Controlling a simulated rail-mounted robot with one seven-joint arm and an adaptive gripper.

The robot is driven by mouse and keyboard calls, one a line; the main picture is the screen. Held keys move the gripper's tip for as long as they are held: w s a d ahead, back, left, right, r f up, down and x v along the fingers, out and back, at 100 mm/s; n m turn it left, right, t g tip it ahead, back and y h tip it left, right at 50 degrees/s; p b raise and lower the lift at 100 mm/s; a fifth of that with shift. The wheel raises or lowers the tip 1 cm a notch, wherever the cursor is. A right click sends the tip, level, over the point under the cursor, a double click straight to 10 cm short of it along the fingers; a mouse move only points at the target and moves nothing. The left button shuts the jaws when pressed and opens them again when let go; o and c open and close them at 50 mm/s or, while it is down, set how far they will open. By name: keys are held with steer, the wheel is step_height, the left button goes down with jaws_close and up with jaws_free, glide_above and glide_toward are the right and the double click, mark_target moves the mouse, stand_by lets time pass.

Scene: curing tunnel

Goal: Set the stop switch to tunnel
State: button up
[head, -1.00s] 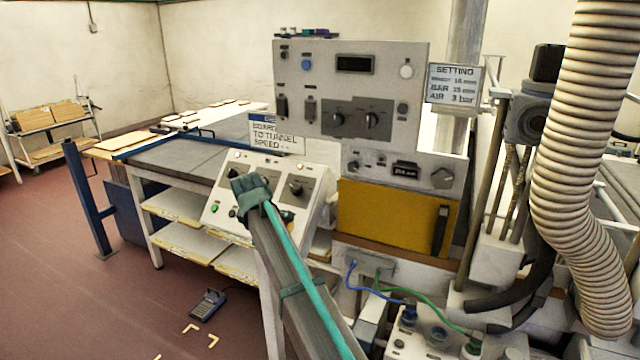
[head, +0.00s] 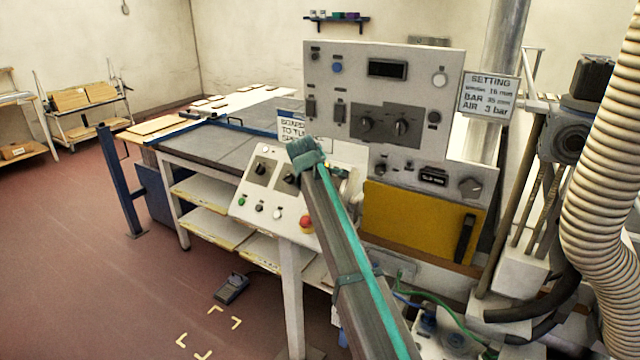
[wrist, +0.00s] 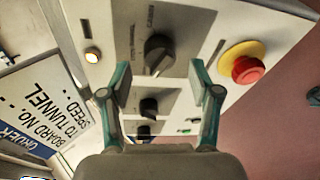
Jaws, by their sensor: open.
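The sloped grey control console (head: 245,208) carries several black rotary knobs and a red mushroom button (head: 307,222). In the wrist view, a large black knob (wrist: 160,55) sits on a dark plate with lettering too small to read surely; I cannot confirm which knob is the stop switch. My gripper (wrist: 160,97) is open and empty, its two teal fingers apart, with the large knob beyond the gap between them. A smaller knob (wrist: 148,106) shows between the fingers. In the head view, my arm end (head: 306,153) hides the console's right part.
The red button (wrist: 248,69) on its yellow base stands right of the fingers in the wrist view. A lit lamp (wrist: 92,56) is at left. The taller upright panel (head: 340,75) stands behind the console. A paper sign (head: 290,127) is at the console's back edge.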

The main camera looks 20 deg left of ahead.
steer(key=shift+x, duration=1.25)
steer(key=shift+c, duration=0.3)
steer(key=c, duration=1.1)
